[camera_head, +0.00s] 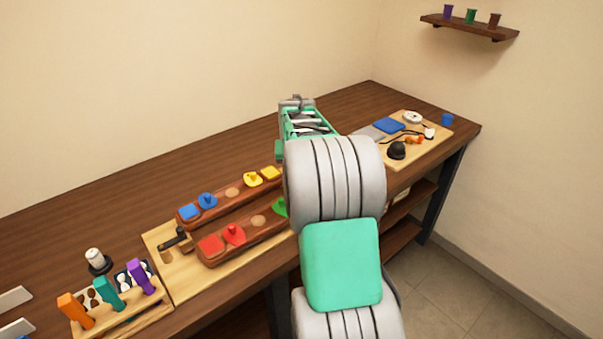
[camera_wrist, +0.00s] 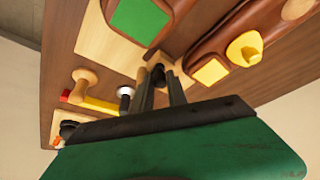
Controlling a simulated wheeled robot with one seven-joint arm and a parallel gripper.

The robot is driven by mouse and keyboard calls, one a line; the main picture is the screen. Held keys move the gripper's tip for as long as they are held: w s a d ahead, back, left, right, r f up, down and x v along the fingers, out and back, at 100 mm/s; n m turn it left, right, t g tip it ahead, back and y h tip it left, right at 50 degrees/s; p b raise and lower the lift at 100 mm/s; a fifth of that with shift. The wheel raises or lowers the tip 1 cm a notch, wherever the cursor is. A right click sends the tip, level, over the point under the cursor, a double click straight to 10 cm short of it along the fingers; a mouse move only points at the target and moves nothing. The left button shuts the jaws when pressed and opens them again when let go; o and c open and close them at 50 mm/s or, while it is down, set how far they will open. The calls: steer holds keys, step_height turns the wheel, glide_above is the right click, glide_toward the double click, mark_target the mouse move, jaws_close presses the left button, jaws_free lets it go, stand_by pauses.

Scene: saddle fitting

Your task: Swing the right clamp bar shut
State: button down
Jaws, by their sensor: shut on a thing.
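My gripper (camera_wrist: 163,84) is shut on a small dark piece (camera_wrist: 157,73), which looks like the right clamp bar. The fingers hide most of the bar, so its angle cannot be told. It is over the pale wood board (camera_wrist: 110,42), between the ends of the two brown holders. One holder end carries a green square (camera_wrist: 138,20), the other a yellow square (camera_wrist: 210,72). In the head view my arm hides the right clamp and the fingertips. The left clamp's dark bar (camera_head: 174,243) shows at the left end of the holders.
The holders carry coloured blocks and knobs, including a red knob (camera_head: 234,234) and a blue one (camera_head: 207,201). A rack of coloured-handled tools (camera_head: 120,315) stands at the left front. A board with a blue pad (camera_head: 389,125) and small parts lies right. The table's back is clear.

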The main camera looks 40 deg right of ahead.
steer(key=shift+w+m, duration=0.4)
steer(key=shift+m, duration=0.3)
steer(key=shift+r, duration=0.1)
steer(key=c, duration=1.3)
jaws_free()
steer(key=v, duration=0.7)
steer(key=shift+a+r+b, duration=0.25)
steer(key=shift+r+b, duration=0.05)
steer(key=shift+b, duration=0.1)
